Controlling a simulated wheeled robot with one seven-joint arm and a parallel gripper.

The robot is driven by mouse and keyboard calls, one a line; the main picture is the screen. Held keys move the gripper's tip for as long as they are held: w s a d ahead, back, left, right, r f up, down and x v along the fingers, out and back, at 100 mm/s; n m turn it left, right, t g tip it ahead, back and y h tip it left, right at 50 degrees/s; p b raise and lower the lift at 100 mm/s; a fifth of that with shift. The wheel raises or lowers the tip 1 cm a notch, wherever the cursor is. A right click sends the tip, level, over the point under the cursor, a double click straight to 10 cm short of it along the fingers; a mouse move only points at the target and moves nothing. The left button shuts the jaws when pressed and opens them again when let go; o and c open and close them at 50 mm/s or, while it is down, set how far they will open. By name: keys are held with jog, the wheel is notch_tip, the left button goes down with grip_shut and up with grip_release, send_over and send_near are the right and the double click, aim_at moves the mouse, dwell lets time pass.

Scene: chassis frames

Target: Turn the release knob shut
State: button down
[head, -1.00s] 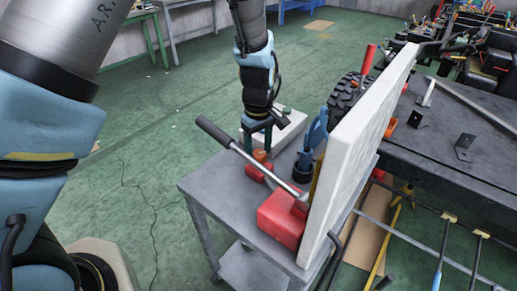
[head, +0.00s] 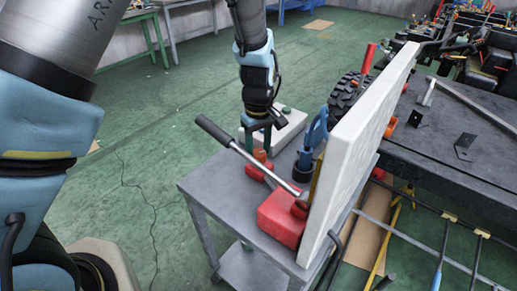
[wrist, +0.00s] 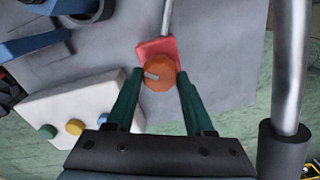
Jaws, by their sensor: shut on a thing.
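The release knob (wrist: 159,75) is orange and faceted, with a pale mark on its face. It sits on a small red block (wrist: 152,47) on the grey cart top. In the head view the knob (head: 260,155) shows just below my fingers, on the red block (head: 257,172). My gripper (wrist: 160,80) has green fingers, one on each side of the knob, and is shut on it. A thin metal rod runs from the red block. In the head view the pump lever passes partly in front of the block.
A red pump body (head: 282,220) with a long black-gripped lever (head: 250,157) stands close by on the cart (head: 215,190). A white button box (wrist: 75,115) and a blue tool (head: 313,135) are near. A tall white panel (head: 350,150) stands upright at the cart's right.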

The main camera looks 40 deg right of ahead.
aim_at(259, 152)
jog(key=m+b, duration=0.1)
jog(key=m, duration=0.5)
jog(key=shift+b, duration=0.3)
jog(key=m, duration=0.4)
jog(key=shift+m+b, duration=0.4)
jog(key=shift+c, duration=1.4)
grip_release()
jog(key=shift+r, duration=0.1)
notch_tip(259, 152, up, 11)
jog(key=b, duration=0.2)
jog(key=shift+f, duration=0.2)
